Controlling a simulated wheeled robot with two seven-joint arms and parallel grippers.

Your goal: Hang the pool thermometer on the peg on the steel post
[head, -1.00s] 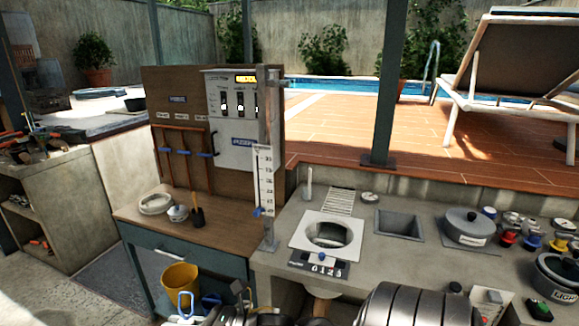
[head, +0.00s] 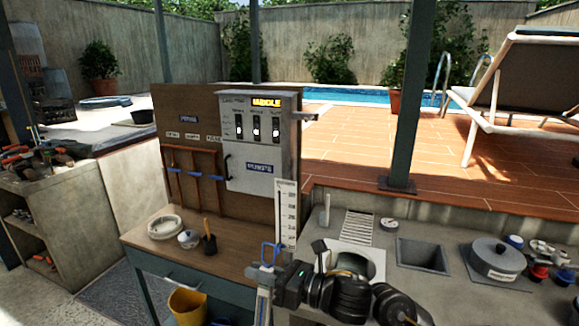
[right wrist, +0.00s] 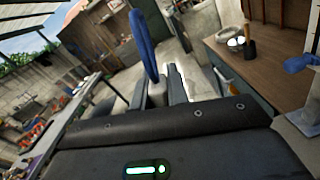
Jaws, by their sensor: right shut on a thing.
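The pool thermometer (head: 268,250) shows as a blue loop at the lower middle of the head view. My right gripper (head: 279,272) is shut on it, with the loop standing above the jaws. In the right wrist view the blue loop of the thermometer (right wrist: 143,45) rises at the fingers (right wrist: 166,90). The steel post (head: 296,155) stands at the right edge of the wooden panel. Its peg (head: 307,117) sticks out to the right near the top, bare and well above the gripper. The post's foot is hidden behind my gripper and arm. My left gripper is not in view.
A white scale board (head: 287,215) stands by the post, close behind the gripper. A grey control box (head: 250,145) is left of the post. A wooden bench (head: 140,235) holds a white ring and small pots. A grey counter with a pot (head: 495,262) lies right.

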